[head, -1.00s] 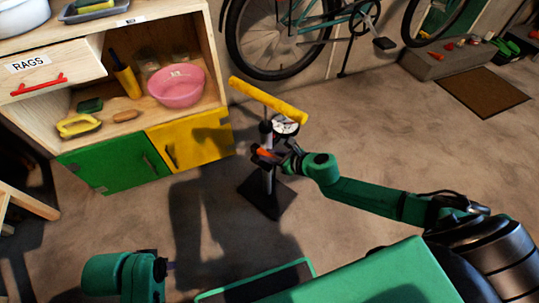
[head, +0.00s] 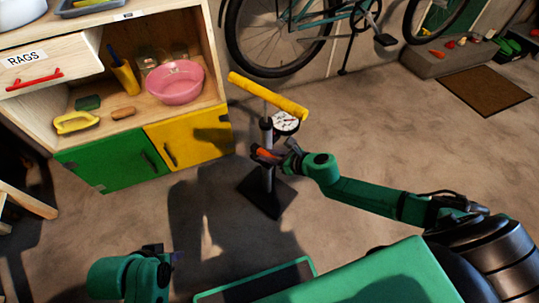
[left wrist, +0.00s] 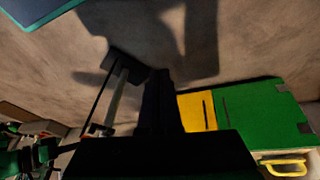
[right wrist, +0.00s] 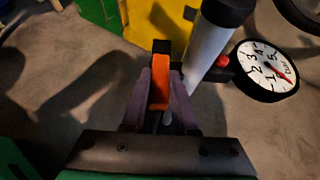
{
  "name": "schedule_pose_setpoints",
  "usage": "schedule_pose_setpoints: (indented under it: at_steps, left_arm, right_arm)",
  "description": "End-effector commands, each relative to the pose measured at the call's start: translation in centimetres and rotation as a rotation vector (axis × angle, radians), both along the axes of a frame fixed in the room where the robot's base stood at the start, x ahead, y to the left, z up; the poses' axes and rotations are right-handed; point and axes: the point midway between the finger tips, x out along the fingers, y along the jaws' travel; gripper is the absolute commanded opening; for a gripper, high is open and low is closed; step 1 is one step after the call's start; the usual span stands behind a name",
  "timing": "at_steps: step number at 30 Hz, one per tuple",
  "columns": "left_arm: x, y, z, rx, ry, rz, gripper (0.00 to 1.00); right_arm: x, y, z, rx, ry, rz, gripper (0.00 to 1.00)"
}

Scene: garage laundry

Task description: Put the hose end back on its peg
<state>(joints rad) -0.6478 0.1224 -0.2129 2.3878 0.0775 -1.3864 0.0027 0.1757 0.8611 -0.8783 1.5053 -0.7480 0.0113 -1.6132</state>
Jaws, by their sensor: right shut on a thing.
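A floor pump (head: 267,168) stands upright with a yellow bar handle (head: 268,96) and a round white gauge (head: 286,123). It also shows in the left wrist view (left wrist: 116,103). My right gripper (right wrist: 161,85) is shut on the orange hose end (right wrist: 160,92), beside the pump's grey barrel (right wrist: 208,48). A dark piece is at the far end of the orange part. A small red-tipped stub (right wrist: 222,62) sits between barrel and gauge; I cannot tell whether it is the peg. My left gripper (head: 176,258) is low, away from the pump; its finger opening is unclear.
A wooden shelf unit with green (head: 115,163) and yellow (head: 190,138) doors stands left of the pump. A pink bowl (head: 175,82) is on its shelf. A bicycle (head: 300,35) leans behind. The floor around the pump's black base (head: 280,200) is clear.

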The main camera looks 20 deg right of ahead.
Motion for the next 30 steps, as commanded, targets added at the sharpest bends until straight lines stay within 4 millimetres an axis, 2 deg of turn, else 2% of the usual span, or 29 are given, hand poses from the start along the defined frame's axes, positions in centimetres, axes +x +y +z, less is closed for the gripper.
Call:
schedule_pose_setpoints:
  at_steps: [30]
  left_arm:
    - [1.4, -2.1, -1.6, -0.063, -0.102, -0.015, 0.00]
  right_arm:
    - [0.0, 0.0, -1.0, 0.001, 0.000, -0.001, 0.00]
